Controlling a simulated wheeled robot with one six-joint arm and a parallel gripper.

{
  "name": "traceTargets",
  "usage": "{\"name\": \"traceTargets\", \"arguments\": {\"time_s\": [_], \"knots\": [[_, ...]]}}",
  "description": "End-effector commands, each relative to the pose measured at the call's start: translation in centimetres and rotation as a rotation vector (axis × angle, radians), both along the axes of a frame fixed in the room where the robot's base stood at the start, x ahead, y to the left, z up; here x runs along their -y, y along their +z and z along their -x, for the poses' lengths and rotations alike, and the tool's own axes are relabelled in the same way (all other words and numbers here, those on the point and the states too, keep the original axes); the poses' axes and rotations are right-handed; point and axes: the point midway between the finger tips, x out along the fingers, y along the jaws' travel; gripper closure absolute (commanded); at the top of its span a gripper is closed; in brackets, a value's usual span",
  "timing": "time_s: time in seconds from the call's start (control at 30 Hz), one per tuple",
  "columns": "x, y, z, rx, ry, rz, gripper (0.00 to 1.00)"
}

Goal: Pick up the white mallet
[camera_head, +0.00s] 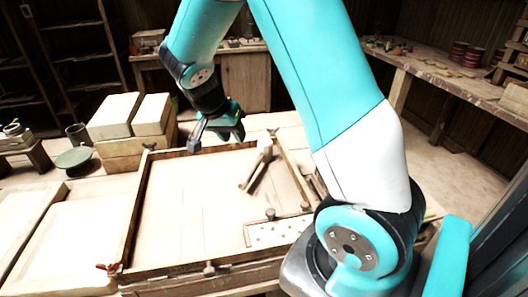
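The white mallet (264,147) lies inside a shallow wooden frame (138,215) on the table. Its pale head is toward the frame's far right, and its wooden handle slants down and left toward the viewer. My gripper (216,143) is left of the mallet head, over the far edge of the frame, and appears apart from the mallet. Its two fingers are spread with nothing visible between them. The gripper's height above the surface is hard to tell.
Pale blocks (115,115) stand behind the frame at left, beside a green dish (74,159). A perforated plate (272,232) lies at the frame's near right. A cluttered bench (440,68) runs along the right. My arm's links cover part of the right side.

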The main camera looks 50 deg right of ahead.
Motion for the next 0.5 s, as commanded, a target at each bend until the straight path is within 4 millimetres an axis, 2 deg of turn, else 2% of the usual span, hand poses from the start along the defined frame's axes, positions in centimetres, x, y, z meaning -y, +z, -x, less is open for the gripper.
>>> {"name": "traceTargets", "arguments": {"time_s": [0.3, 0.5], "knots": [[3.2, -6.4, 0.6, -0.007, -0.005, -0.002, 0.64], [4.5, -9.3, 0.7, -0.004, -0.001, -0.002, 0.64]]}}
